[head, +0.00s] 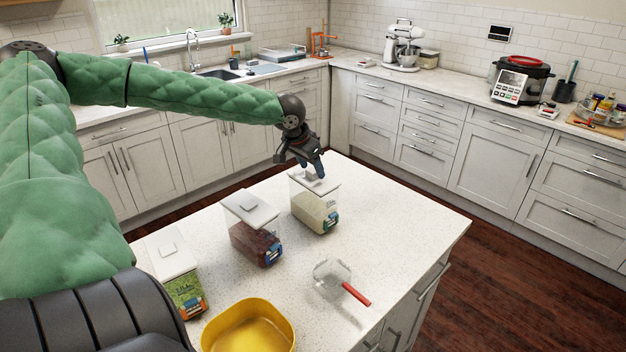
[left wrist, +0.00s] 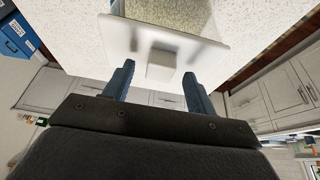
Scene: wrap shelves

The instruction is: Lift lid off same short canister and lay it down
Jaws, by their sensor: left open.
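Three clear canisters with white lids stand in a row on the island counter. The far canister (head: 316,212) holds pale grains, and its white lid (head: 325,185) is on top. My left gripper (head: 311,170) is just above that lid. In the left wrist view the open fingers (left wrist: 158,88) are on either side of the lid's square knob (left wrist: 161,65), with gaps showing. The lid (left wrist: 190,50) also shows there. The middle canister (head: 254,243) has dark contents, and the near canister (head: 184,290) has green contents; both have lids on. My right gripper is not in view.
A yellow bowl (head: 249,328) sits at the front of the island counter (head: 400,215). A clear measuring cup (head: 331,278) with a red handle lies right of the canisters. The counter right of the far canister is clear.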

